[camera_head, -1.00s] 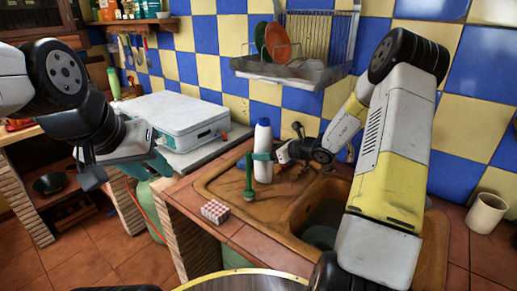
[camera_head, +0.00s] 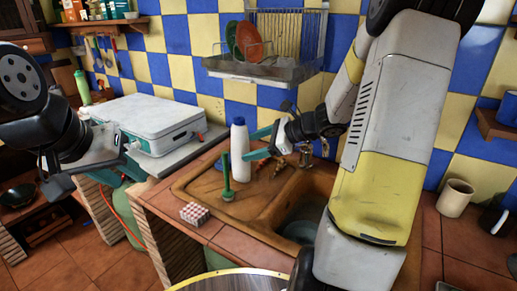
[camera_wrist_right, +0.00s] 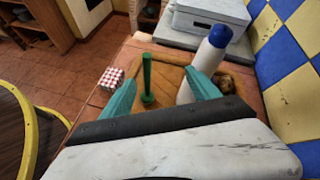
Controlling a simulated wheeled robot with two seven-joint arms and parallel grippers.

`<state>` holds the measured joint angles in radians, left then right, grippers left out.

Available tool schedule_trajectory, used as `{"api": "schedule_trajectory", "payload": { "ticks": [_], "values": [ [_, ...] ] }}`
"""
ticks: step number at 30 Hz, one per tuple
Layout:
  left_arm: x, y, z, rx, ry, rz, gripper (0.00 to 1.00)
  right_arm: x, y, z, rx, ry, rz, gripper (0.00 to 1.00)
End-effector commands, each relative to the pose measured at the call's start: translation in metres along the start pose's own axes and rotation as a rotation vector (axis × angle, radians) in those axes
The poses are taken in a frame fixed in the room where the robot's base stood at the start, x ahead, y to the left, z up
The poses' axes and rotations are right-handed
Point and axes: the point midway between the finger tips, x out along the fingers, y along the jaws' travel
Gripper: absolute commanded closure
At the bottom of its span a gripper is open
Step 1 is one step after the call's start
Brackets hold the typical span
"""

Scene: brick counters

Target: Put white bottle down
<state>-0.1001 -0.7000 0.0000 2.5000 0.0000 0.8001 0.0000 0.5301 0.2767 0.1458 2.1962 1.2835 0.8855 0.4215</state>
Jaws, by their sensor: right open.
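The white bottle (camera_head: 239,160) with a blue cap stands upright on the brown sink's drainboard. It also shows in the right wrist view (camera_wrist_right: 207,60), partly hidden behind the right-hand finger. My right gripper (camera_head: 258,143) is open with its teal fingers spread, just to the right of the bottle in the head view. In the right wrist view, the open fingers (camera_wrist_right: 160,92) have the green upright stick between them, farther off. My left gripper (camera_head: 100,178) hangs at the left, away from the bottle; its finger opening is unclear.
A green stick-like object (camera_head: 227,178) stands just in front of the bottle. A red-and-white checkered box (camera_head: 194,214) sits on the counter's front edge. The sink basin (camera_head: 305,215) opens to the right. A large pale case (camera_head: 150,118) lies behind left; a dish rack (camera_head: 265,70) hangs above.

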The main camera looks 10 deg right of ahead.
Motion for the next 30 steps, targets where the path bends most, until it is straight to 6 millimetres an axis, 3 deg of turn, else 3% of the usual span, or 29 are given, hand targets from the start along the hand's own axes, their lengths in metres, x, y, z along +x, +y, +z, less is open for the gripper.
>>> {"api": "schedule_trajectory", "payload": {
  "ticks": [1,6,13,18,21,30],
  "values": [
    [0.0,0.0,0.0,0.0,0.0,0.0,0.64,-0.006,0.018,0.024,-0.148,0.03,0.051,0.29],
    [0.0,0.0,0.0,0.0,0.0,0.0,0.64,-0.033,0.084,0.069,-0.646,0.14,0.23,0.29],
    [0.0,0.0,0.0,0.0,0.0,0.0,0.64,-0.088,0.148,0.092,-1.304,0.296,0.416,0.29],
    [0.0,0.0,0.0,0.0,0.0,0.0,0.64,-0.129,0.169,0.094,-1.709,0.416,0.501,0.29],
    [0.0,0.0,0.0,0.0,0.0,0.0,0.64,-0.146,0.173,0.093,-1.867,0.472,0.53,0.29],
    [0.0,0.0,0.0,0.0,0.0,0.0,0.64,-0.161,0.175,0.091,-2.003,0.527,0.558,0.29]
  ]
}}
